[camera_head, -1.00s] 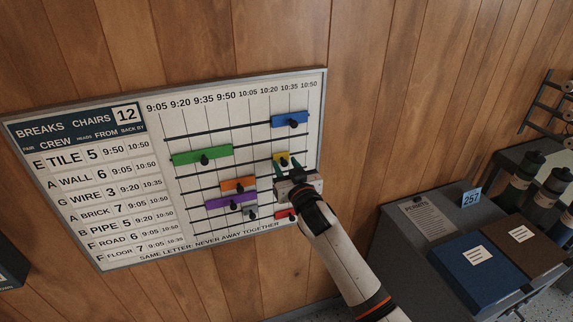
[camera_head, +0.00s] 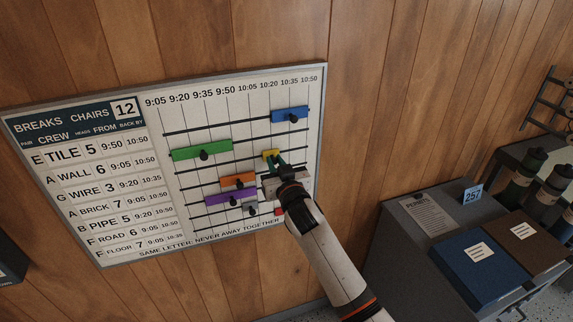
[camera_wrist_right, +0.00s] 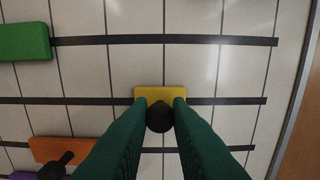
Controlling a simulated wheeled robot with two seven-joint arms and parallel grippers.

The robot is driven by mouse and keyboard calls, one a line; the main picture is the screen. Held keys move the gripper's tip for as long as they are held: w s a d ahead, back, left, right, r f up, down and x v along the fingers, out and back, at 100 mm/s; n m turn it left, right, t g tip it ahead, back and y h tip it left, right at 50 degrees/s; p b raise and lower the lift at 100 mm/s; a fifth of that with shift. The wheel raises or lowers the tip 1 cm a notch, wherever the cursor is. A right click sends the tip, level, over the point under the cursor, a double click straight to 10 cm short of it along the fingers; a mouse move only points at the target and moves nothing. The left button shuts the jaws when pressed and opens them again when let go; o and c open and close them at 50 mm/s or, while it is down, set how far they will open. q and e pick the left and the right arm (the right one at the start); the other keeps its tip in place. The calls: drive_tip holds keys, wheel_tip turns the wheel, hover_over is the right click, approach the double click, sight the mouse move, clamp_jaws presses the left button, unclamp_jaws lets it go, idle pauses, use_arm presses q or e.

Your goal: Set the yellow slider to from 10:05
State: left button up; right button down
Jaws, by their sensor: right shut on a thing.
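The yellow slider (camera_head: 270,153) is a short block on the third rail of the wall board (camera_head: 322,120). My right gripper (camera_head: 276,160) reaches it from below, with its green fingers shut on the slider's black knob. In the right wrist view the yellow slider (camera_wrist_right: 160,93) sits above the knob (camera_wrist_right: 159,117), which is between the fingertips. There a vertical line runs behind its middle, and its left end lies between two lines, apparently 10:05 and 10:20. My left gripper is not in view.
The blue slider (camera_head: 290,115) and green slider (camera_head: 202,152) are on rails above. The orange (camera_head: 238,181), purple (camera_head: 231,197), grey (camera_head: 251,206) and partly hidden red slider (camera_head: 279,212) are lower. A grey cabinet (camera_head: 410,260) stands at right. The yellow slider's rail is clear beside it.

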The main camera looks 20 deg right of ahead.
drive_tip(key=shift+a, duration=1.25)
drive_tip(key=shift+d, duration=0.2)
drive_tip(key=c, duration=1.3)
unclamp_jaws()
drive_tip(key=shift+c, duration=0.2)
drive_tip(key=shift+s, duration=0.1)
drive_tip(key=s+b, duration=0.2)
drive_tip(key=s, duration=1)
drive_tip(key=shift+b, duration=0.4)
drive_tip(key=shift+w+d+f, duration=0.1)
